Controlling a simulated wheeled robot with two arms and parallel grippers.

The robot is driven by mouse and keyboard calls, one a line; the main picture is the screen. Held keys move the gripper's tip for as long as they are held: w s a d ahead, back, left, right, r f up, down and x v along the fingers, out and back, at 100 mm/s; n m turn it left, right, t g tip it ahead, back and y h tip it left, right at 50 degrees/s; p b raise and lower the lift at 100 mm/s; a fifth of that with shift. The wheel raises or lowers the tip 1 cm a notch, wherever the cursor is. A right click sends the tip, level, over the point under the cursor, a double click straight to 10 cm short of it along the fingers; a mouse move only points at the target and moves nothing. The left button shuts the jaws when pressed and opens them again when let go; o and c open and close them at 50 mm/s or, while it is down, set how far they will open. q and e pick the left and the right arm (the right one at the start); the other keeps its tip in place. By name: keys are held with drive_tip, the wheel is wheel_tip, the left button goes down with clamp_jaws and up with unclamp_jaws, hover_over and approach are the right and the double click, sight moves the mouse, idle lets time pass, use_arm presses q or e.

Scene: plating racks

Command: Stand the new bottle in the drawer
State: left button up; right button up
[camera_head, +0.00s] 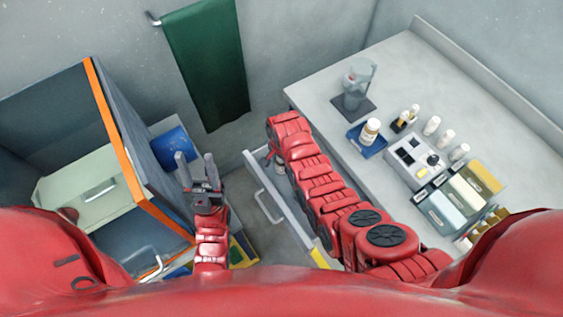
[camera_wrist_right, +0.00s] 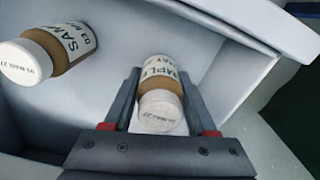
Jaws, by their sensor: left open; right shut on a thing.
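The held bottle (camera_wrist_right: 160,100), tan with a white cap and a printed sample label, is between the fingers of my right gripper (camera_wrist_right: 163,88), which is shut on it. It is inside the open drawer (camera_head: 290,213), close to a drawer wall (camera_wrist_right: 238,62). I cannot tell whether its base touches the drawer floor. A second, similar bottle (camera_wrist_right: 72,42) is in the drawer, apart from it on the left of the wrist view. In the head view my right arm hides most of the drawer. My left gripper (camera_head: 195,163) is open and empty, left of the drawer.
A counter (camera_head: 400,75) on the right holds a dispenser (camera_head: 357,80), a blue tray (camera_head: 368,140) with a white-capped bottle, several small bottles and coloured boxes. An orange-edged cabinet (camera_head: 110,125) stands on the left. A green towel (camera_head: 208,65) hangs on the wall.

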drive_tip(key=shift+f, duration=0.3)
drive_tip(key=shift+f, duration=0.15)
drive_tip(key=o, duration=1.4)
